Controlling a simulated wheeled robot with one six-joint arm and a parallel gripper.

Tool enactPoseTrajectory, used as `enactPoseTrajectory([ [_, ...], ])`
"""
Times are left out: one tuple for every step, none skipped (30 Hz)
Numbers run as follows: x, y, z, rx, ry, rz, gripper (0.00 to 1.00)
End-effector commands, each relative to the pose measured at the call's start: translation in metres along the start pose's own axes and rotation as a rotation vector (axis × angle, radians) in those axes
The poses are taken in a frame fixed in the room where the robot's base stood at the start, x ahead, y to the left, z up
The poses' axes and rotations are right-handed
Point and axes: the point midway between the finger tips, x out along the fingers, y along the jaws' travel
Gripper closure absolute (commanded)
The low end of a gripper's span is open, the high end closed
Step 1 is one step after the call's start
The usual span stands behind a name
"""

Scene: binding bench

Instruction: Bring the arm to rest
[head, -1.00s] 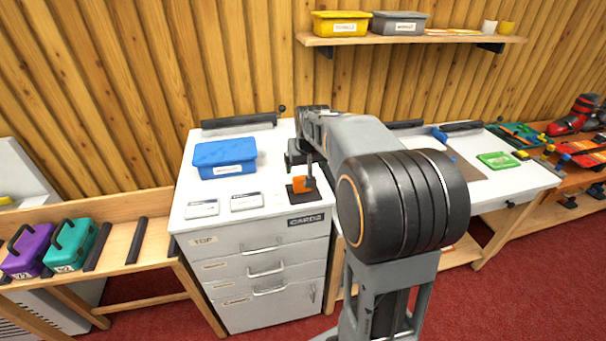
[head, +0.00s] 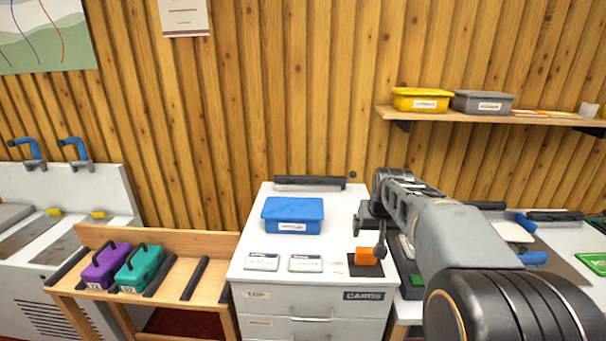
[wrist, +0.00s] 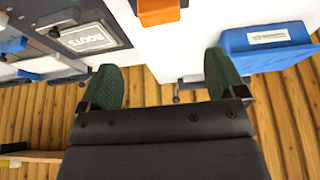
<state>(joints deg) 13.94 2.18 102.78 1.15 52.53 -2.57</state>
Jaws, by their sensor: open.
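My gripper (wrist: 162,85) shows in the wrist view with its two green-padded fingers apart and nothing between them. In the head view my arm reaches in from the lower right and bends left, with the gripper end (head: 368,228) over the right side of the white drawer cabinet (head: 250,275). An orange block (head: 364,257) on a dark square base is just below the gripper end in the head view. It also shows at the top of the wrist view (wrist: 158,12). The gripper is apart from it.
A blue box (head: 292,216) and two white cards (head: 262,262) are on the cabinet top. Purple (head: 104,268) and teal (head: 140,270) cases stand on the wooden rack at left. A shelf (head: 480,117) with yellow and grey bins hangs above right. A blue-handled tool (head: 528,225) lies on the right bench.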

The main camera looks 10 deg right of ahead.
Motion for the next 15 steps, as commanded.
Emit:
enactPoseTrajectory([
  [0.01,0.0,0.013,0.003,-0.034,0.0,0.11],
  [0.015,0.0,0.022,0.006,-0.054,0.0,0.11],
  [0.017,-0.002,0.038,0.007,-0.079,-0.001,0.11],
  [0.017,-0.006,0.052,0.003,-0.093,-0.003,0.11],
  [0.016,-0.01,0.066,-0.004,-0.106,-0.006,0.11],
  [0.014,-0.016,0.087,-0.016,-0.122,-0.01,0.11],
  [0.011,-0.021,0.103,-0.028,-0.129,-0.014,0.11],
  [0.009,-0.026,0.118,-0.041,-0.136,-0.017,0.11],
  [0.005,-0.032,0.137,-0.058,-0.142,-0.023,0.11],
  [0.003,-0.036,0.15,-0.071,-0.145,-0.026,0.11],
  [0.001,-0.039,0.163,-0.084,-0.146,-0.03,0.11],
  [-0.001,-0.043,0.177,-0.101,-0.145,-0.035,0.11],
  [-0.003,-0.046,0.187,-0.113,-0.144,-0.039,0.11],
  [-0.004,-0.048,0.196,-0.125,-0.141,-0.043,0.11],
  [-0.006,-0.051,0.206,-0.139,-0.136,-0.048,0.11],
])
